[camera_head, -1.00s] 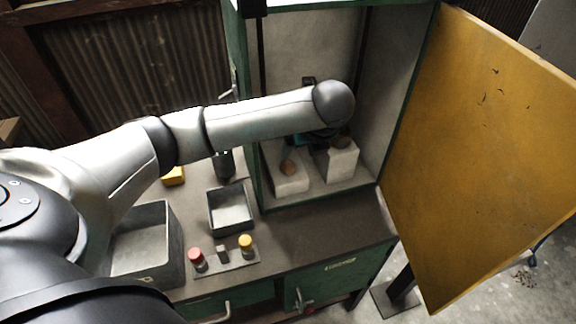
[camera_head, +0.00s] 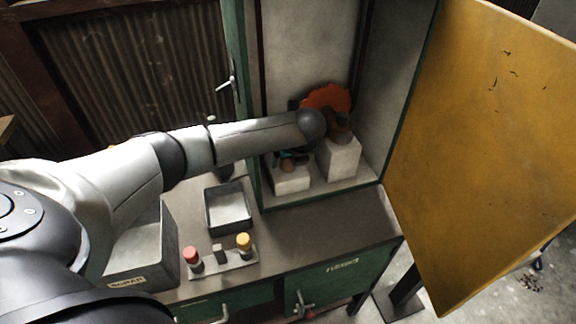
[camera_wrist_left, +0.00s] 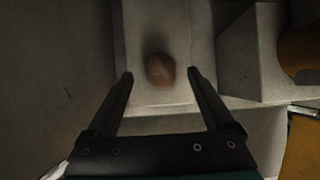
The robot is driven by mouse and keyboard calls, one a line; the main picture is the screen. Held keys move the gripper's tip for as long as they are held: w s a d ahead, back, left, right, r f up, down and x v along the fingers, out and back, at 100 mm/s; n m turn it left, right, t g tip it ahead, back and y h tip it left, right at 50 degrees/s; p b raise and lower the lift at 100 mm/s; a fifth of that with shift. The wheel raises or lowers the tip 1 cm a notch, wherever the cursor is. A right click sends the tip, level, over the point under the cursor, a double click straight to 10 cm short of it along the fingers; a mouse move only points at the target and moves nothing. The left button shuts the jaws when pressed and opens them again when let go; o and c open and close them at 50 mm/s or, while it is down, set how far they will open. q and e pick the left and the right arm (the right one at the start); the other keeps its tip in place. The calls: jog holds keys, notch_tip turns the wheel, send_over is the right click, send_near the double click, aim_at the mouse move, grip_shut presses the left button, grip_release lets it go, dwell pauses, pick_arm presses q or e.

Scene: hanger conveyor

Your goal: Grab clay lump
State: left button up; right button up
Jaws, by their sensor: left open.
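The clay lump (camera_wrist_left: 161,70) is a small reddish-brown ball on top of a pale block (camera_wrist_left: 140,25) in the left wrist view. In the head view the lump (camera_head: 287,166) shows on the lower white block (camera_head: 292,182) inside the green cabinet. My left gripper (camera_wrist_left: 158,76) is open, with its two dark fingers on either side of the lump in the picture. I cannot tell whether the fingers are level with it or above it. In the head view my left gripper (camera_head: 290,156) is mostly hidden under my forearm. My right gripper is not in view.
A taller white block (camera_head: 340,158) stands right of the lump, with a brown object on it and an orange disc (camera_head: 326,97) behind. The cabinet's yellow door (camera_head: 490,150) is open at right. A grey tray (camera_head: 228,208) and push buttons (camera_head: 220,258) lie in front.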

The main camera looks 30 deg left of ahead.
pick_arm(q)
jog(key=shift+x, duration=0.8)
grip_shut()
